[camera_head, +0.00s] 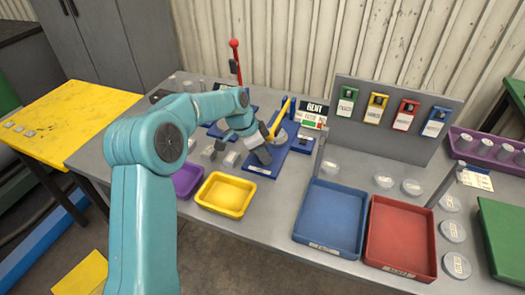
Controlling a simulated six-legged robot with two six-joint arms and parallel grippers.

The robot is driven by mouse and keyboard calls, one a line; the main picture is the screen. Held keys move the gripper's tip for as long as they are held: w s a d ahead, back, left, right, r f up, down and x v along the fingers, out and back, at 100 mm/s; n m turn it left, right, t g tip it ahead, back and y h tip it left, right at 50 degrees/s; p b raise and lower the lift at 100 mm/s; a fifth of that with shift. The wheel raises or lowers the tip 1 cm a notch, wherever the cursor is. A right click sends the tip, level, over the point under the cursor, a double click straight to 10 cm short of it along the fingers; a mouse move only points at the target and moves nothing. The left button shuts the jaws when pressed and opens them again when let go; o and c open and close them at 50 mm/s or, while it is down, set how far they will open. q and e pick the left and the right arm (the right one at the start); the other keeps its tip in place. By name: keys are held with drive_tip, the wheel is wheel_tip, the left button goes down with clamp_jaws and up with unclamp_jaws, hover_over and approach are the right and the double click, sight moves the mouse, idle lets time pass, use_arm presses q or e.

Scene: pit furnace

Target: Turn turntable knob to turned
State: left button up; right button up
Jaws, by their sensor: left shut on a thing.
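My left arm comes in from the left, and its gripper (264,153) is low over the blue base (272,169) of a fixture in the middle of the bench. The jaws are shut on a small part there, which looks like the turntable knob; the jaws hide most of it. A grey round piece (290,132) and a slanted yellow bar (280,114) show on this fixture just beyond the gripper. How far the knob is turned cannot be seen. My right gripper is not in view.
A yellow tray (225,208) and a purple tray (186,181) lie in front of the gripper. Blue (330,245) and red (402,266) trays stand to the right. A grey panel (375,136) with coloured tags and a red-topped lever (235,44) stand at the back.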

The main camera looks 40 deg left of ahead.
use_arm(q)
drive_tip(key=shift+m+h, duration=0.3)
drive_tip(key=shift+m, duration=0.5)
drive_tip(key=shift+g, duration=0.3)
drive_tip(key=o, duration=1.1)
drive_tip(key=shift+c, duration=0.2)
drive_tip(key=p+v, duration=0.1)
drive_tip(key=v, duration=1.5)
drive_tip(key=shift+r, duration=0.1)
